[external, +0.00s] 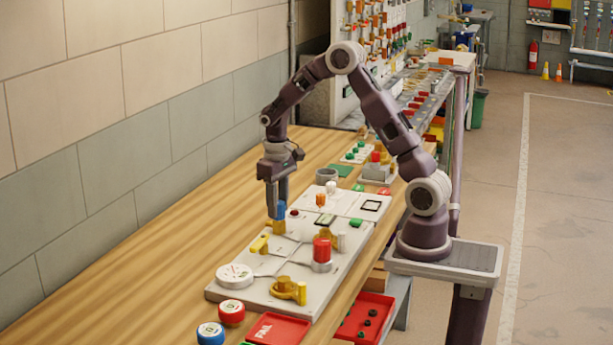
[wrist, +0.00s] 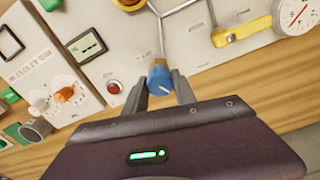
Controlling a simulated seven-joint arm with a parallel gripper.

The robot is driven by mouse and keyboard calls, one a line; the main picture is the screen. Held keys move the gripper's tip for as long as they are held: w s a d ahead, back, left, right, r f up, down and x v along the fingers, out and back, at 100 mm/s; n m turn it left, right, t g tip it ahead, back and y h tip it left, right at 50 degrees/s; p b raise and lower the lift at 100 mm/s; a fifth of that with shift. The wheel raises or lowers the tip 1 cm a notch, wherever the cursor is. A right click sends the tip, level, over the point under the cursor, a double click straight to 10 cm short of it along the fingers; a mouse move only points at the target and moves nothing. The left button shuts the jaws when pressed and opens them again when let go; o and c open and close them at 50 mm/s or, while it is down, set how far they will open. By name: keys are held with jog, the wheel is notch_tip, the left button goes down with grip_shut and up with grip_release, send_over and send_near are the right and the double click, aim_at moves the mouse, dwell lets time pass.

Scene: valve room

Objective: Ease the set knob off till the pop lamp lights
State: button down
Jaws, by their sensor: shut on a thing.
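The blue set knob (wrist: 159,79) sits at the edge of the pale panel, with a white mark on its face. In the external view the knob (external: 279,226) is below my downward-pointing gripper (external: 278,207). In the wrist view my gripper (wrist: 160,87) has one finger on each side of the knob and is shut on it. A small red lamp (wrist: 114,87) sits left of the knob in the wrist view; it looks dark red and I see no clear glow. I see no readable label naming it the pop lamp.
A small display (wrist: 87,46) is near the lamp. A yellow-handled valve (wrist: 242,31) and a round gauge (wrist: 297,14) are right of the knob in the wrist view. A red cylinder (external: 322,249) stands on the panel. The wooden bench (external: 150,260) is clear on the left.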

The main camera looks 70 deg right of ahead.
jog(key=c, duration=1)
grip_release()
jog(key=shift+r, duration=0.1)
notch_tip(320, 180, up, 7)
